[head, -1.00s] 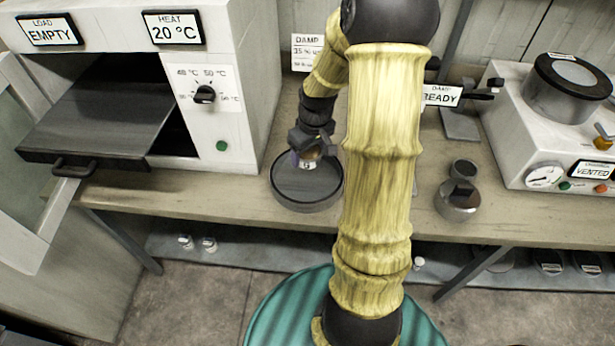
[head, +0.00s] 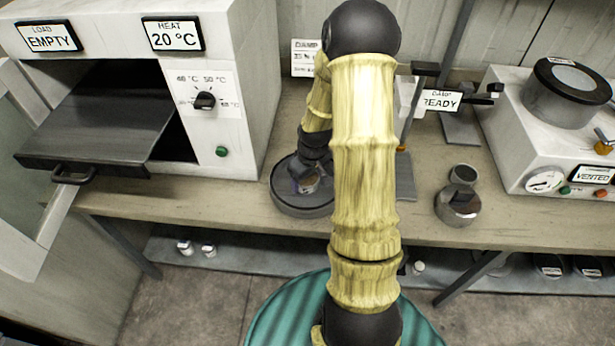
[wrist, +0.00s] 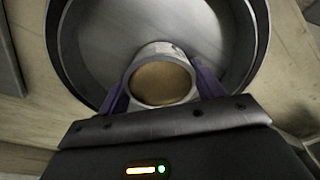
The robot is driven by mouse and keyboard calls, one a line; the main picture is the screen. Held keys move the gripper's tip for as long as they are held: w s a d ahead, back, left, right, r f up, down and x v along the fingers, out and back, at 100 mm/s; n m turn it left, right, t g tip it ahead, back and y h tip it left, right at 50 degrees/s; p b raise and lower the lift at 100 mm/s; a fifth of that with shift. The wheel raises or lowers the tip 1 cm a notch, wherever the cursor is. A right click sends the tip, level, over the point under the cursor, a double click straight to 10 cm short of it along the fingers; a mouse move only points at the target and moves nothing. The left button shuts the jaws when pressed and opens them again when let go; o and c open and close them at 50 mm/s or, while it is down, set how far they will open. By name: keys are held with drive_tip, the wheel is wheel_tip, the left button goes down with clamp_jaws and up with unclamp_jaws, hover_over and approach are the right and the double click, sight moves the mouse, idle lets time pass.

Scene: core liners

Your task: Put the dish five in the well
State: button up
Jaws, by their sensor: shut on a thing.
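A small round metal dish (wrist: 160,83) with a tan filling is between the purple fingers of my gripper (wrist: 162,88). In the head view the dish (head: 311,184) is a small light patch below my gripper (head: 306,176), its number not readable. They are inside the outline of a wide, round, dark well (head: 302,210) with a raised wall. In the wrist view the dish is near the lower part of the well's grey floor (wrist: 150,28). I cannot tell whether the dish touches the floor. My forearm stands just right of the well.
A white oven (head: 240,90) with its tray (head: 95,125) pulled out stands left. A metal weight (head: 458,206) is to the right on the wooden bench (head: 235,195). A white vacuum unit (head: 520,150) is at far right. A stand with a READY sign (head: 441,101) is behind.

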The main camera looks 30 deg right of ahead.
sight(311, 182)
drive_tip(key=shift+f, duration=0.15)
drive_tip(key=o, duration=1.1)
drive_tip(key=shift+c, duration=0.2)
wheel_tip(311, 182, up, 12)
drive_tip(key=s, duration=0.2)
drive_tip(key=shift+d, duration=0.15)
